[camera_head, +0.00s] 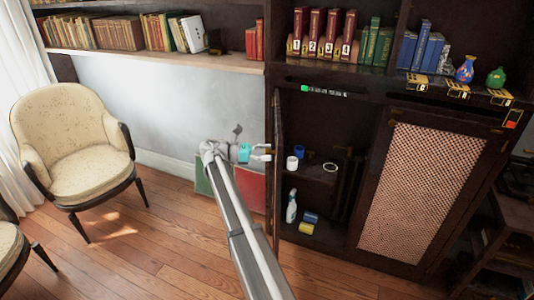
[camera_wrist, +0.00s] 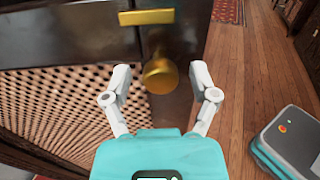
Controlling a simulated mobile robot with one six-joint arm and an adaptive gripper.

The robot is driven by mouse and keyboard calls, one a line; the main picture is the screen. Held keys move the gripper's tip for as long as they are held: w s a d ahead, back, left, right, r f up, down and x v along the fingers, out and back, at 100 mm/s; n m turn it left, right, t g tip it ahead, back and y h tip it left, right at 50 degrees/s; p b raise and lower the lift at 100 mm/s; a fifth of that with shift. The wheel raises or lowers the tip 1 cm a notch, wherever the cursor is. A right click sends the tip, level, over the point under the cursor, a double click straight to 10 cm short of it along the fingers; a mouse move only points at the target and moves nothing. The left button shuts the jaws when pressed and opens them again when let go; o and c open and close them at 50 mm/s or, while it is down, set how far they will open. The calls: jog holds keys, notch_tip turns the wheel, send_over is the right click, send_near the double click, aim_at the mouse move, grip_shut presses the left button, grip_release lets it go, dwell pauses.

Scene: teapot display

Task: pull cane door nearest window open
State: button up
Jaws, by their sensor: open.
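The cane door nearest the window (camera_head: 277,185) is the cabinet's left door. It stands swung out, seen almost edge-on in the head view, with the cabinet inside in plain sight. In the wrist view its woven cane panel (camera_wrist: 62,105) and dark frame fill the left side. A round brass knob (camera_wrist: 160,77) is on the frame, below a brass plate (camera_wrist: 147,17). My gripper (camera_head: 262,152) is beside the door edge. In the wrist view my gripper (camera_wrist: 160,75) is open, a finger on each side of the knob with gaps showing. Its depth from the knob is unclear.
The right cane door (camera_head: 420,190) is closed. Inside the open side are a white mug (camera_head: 292,163), a spray bottle (camera_head: 291,207) and a yellow sponge (camera_head: 306,228). An armchair (camera_head: 75,145) stands left, with clear wooden floor (camera_head: 150,235) between.

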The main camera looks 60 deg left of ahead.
jog(key=v, duration=0.7)
jog(key=shift+a, duration=0.1)
